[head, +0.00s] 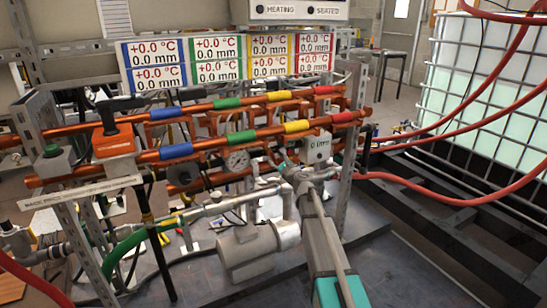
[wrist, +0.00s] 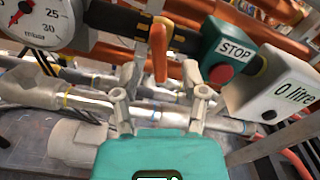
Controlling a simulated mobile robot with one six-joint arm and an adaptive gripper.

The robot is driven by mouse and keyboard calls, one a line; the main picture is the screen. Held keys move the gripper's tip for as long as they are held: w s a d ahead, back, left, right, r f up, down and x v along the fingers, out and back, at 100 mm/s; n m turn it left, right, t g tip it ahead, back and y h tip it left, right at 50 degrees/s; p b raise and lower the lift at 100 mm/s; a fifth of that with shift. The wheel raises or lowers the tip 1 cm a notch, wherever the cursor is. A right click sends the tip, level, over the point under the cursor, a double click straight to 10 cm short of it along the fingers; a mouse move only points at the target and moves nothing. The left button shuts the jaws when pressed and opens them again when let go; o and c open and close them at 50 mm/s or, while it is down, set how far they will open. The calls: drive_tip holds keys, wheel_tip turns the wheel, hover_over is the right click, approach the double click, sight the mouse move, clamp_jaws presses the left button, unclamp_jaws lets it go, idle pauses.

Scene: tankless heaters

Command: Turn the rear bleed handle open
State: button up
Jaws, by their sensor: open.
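An orange lever (wrist: 160,52) hangs down in the wrist view, between a round gauge and a STOP box. It may be the bleed handle, but no label on it can be read. My gripper (wrist: 158,92) is open, its two fingers apart, with the lever's lower end just beyond the gap between them. Nothing is held. In the head view my gripper (head: 290,172) is beside the lower right of the pipe rack, and I cannot make out the lever there. A black T-handle (head: 113,112) stands on an orange box at the rack's left.
The STOP box (wrist: 230,55) and white litre meter (wrist: 272,85) are close right of the lever. The gauge (wrist: 38,20) is to its left. Grey pipes (wrist: 90,105) run behind and below the fingers. Red hoses (head: 440,190) cross the right side.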

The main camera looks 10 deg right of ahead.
sight(274, 157)
drive_tip(key=shift+x, duration=2)
clamp_jaws()
